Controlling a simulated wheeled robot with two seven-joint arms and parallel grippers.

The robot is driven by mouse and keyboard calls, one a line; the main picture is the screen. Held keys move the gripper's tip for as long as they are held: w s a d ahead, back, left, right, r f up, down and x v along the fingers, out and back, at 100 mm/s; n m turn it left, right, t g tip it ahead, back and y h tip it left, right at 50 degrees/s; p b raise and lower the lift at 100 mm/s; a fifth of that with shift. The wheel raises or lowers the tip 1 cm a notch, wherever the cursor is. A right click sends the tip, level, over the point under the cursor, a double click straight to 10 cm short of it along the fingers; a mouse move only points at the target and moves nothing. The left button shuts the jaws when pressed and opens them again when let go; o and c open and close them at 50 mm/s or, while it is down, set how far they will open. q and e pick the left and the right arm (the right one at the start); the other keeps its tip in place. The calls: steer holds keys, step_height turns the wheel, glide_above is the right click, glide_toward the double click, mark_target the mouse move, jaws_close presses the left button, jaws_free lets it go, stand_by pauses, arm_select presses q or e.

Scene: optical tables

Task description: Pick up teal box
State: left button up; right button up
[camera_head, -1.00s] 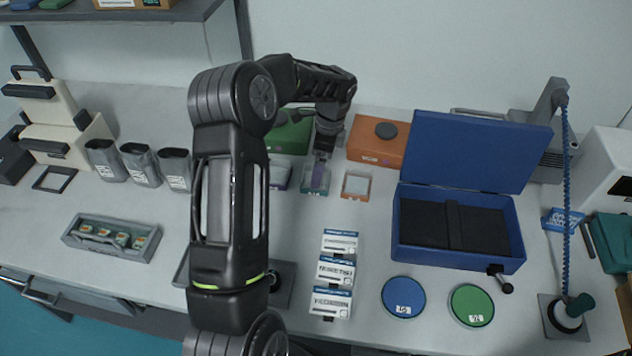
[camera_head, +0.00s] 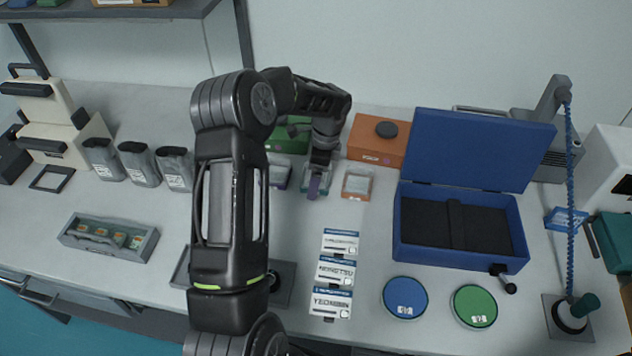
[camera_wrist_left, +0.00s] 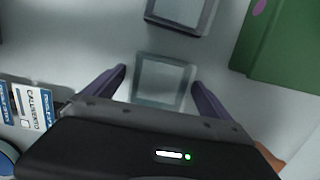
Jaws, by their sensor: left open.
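The teal box (camera_head: 308,194) is a small, shallow, square box with a clear top, on the table between a grey-purple box and an orange box. My left gripper (camera_head: 314,186) is right above it, pointing down, and hides part of it. In the left wrist view the teal box (camera_wrist_left: 163,84) lies between the two purple fingers of my left gripper (camera_wrist_left: 158,78). The fingers are open, with a gap on each side of the box. My right gripper is in no view.
The grey-purple box (camera_head: 280,175) stands close on the left, the orange clear-topped box (camera_head: 357,183) on the right. A green box (camera_head: 290,140) and a large orange box (camera_head: 378,149) are behind. Labelled cartons (camera_head: 336,271) lie in front; an open blue case (camera_head: 462,230) is right.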

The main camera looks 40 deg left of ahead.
arm_select(q)
steer(key=shift+c, duration=0.3)
steer(key=c, duration=1.4)
steer(key=shift+r+p, duration=0.4)
steer(key=shift+r, duration=0.15)
step_height(320, 180, up, 9)
steer(key=shift+p, duration=0.4)
